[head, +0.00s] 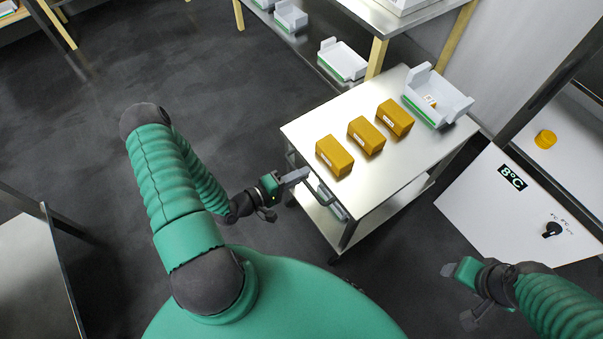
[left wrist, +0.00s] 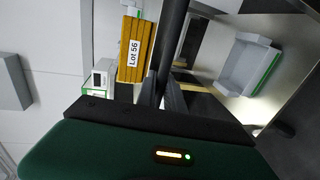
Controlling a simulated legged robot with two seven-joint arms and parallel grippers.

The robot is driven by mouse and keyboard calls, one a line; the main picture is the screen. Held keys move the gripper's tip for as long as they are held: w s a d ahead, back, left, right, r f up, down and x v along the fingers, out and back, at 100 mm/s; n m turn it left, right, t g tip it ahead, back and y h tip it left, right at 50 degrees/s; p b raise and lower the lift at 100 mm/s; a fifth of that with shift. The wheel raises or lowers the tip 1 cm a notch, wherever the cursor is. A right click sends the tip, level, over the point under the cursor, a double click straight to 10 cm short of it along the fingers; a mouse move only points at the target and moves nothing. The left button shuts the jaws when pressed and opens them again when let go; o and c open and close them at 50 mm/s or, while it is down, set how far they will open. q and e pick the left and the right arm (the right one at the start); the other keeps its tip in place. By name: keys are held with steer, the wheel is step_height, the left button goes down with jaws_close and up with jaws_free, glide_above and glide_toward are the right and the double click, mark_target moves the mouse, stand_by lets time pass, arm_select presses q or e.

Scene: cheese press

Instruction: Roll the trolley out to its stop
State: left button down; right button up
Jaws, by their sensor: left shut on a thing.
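The trolley (head: 405,158) is a steel-topped cart with a lower shelf, right of centre in the head view. Three yellow blocks (head: 334,155) and a grey cradle-like holder (head: 437,100) are on its top. My left gripper (head: 297,177) is at the trolley's near left end, shut on its handle. In the left wrist view the dark handle bar (left wrist: 173,40) runs between the fingers (left wrist: 166,95), and a block labelled "Lot 56" (left wrist: 134,50) is close by. My right gripper (head: 458,294) is apart from the trolley at the lower right, its fingers spread and empty.
A white cabinet (head: 485,215) with an "8°C" display and a knob stands right of the trolley. A steel bench (head: 405,18) with wooden legs is behind it. Dark floor (head: 130,65) is clear to the left; another metal table (head: 30,275) stands at lower left.

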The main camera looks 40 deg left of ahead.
arm_select(q)
steer(key=c, duration=1.5)
jaws_free()
steer(key=shift+f, duration=0.2)
steer(key=shift+o, duration=0.2)
steer(key=shift+r, duration=0.1)
steer(key=p+v, duration=0.2)
steer(key=v, duration=1.4)
steer(key=shift+s+a+p, duration=0.15)
steer(key=shift+s+p, duration=0.15)
steer(key=shift+s, duration=0.1)
steer(key=shift+w, duration=0.1)
